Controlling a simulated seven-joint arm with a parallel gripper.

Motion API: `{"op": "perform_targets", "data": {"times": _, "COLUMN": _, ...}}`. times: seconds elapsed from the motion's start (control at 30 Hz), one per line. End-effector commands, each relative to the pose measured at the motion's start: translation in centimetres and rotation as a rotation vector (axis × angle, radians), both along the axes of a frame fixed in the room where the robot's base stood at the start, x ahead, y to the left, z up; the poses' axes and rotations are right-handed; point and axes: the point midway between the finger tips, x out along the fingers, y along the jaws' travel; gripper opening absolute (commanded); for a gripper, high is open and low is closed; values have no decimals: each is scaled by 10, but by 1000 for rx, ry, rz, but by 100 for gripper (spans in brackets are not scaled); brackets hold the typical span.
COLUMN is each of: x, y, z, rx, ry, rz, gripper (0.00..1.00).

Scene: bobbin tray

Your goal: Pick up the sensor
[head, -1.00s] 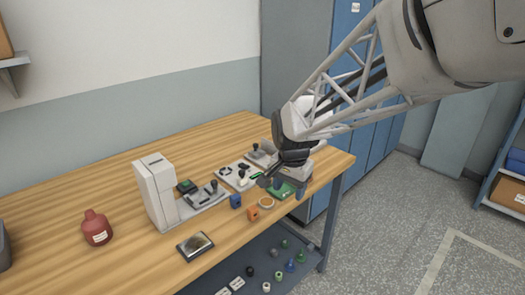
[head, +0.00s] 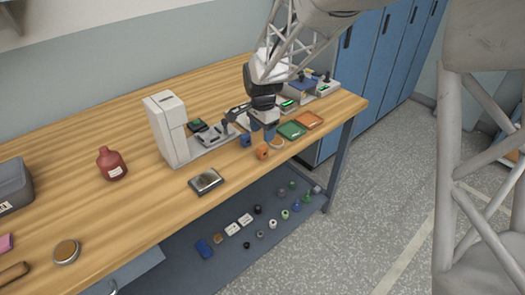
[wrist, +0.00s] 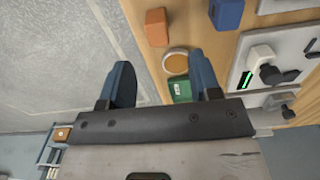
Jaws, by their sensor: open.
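Nothing in view is clearly labelled as the sensor, so I cannot tell which small part it is. Candidates near my gripper (head: 262,129) are a blue block (head: 246,140), an orange block (head: 262,153) and a round tan-and-cream disc (head: 277,143) at the bench's front edge. My gripper is open and empty, pointing down above this area. In the wrist view, the disc (wrist: 176,62) shows between its fingers (wrist: 162,75), with a green piece (wrist: 180,89) partly behind the right finger. The orange block (wrist: 157,27) and blue block (wrist: 228,14) lie beyond the fingertips.
Green (head: 292,130) and orange (head: 309,120) flat pieces lie right of the disc. A white upright device (head: 168,128) and stations with black levers stand behind. A dark framed plate (head: 206,181) and red bottle (head: 111,163) are left. Small parts lie on the lower shelf (head: 232,240).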

Motion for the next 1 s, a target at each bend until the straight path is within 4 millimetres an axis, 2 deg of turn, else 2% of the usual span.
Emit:
{"op": "perform_targets", "data": {"times": 0.17, "x": 0, "y": 0, "z": -3, "rx": -1, "ry": 1, "rz": 0, "gripper": 57}}
{"op": "perform_targets", "data": {"times": 0.47, "x": -1, "y": -1, "z": -25, "rx": -1, "ry": 1, "rz": 0, "gripper": 57}}
{"op": "perform_targets", "data": {"times": 0.83, "x": 0, "y": -1, "z": -27, "rx": 0, "ry": 0, "rz": 0, "gripper": 57}}
{"op": "perform_targets", "data": {"times": 1.0, "x": -1, "y": -1, "z": -36, "rx": -1, "ry": 1, "rz": 0, "gripper": 57}}
